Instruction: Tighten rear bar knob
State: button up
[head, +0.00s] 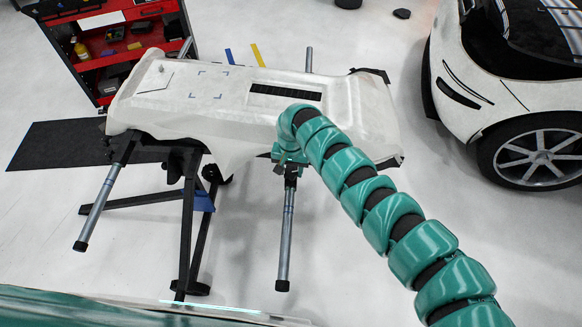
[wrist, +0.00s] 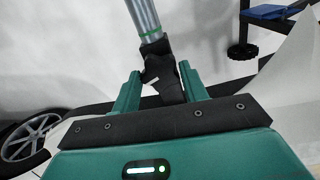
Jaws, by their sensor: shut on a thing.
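The rear bar knob (wrist: 160,78) is a black part at the end of a grey metal bar (wrist: 143,18) in the wrist view. My gripper (wrist: 158,90) has its two green fingers on either side of the knob and is shut on it. In the head view the same grey bar (head: 286,235) hangs down below the white car panel (head: 190,100), and my gripper (head: 288,165) is at its upper end. The fingers and the knob are small there and partly hidden by my teal arm.
Black stand legs (head: 188,225) hold the panel, with another grey bar (head: 98,205) at the left. A red tool cart (head: 115,45) stands behind at left, and a white car (head: 500,90) at right. Open floor lies in front.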

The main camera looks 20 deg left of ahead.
aim_at(291, 172)
jog(key=m, duration=0.3)
jog(key=shift+a+f+m+b, duration=0.1)
jog(key=shift+f+m+b, duration=0.05)
jog(key=shift+m+b, duration=1.3)
jog(key=shift+m, duration=0.25)
jog(key=o, duration=1)
jog(key=shift+r, duration=0.2)
notch_tip(291, 172, up, 17)
jog(key=shift+r+p, duration=0.15)
jog(key=shift+p, duration=0.4)
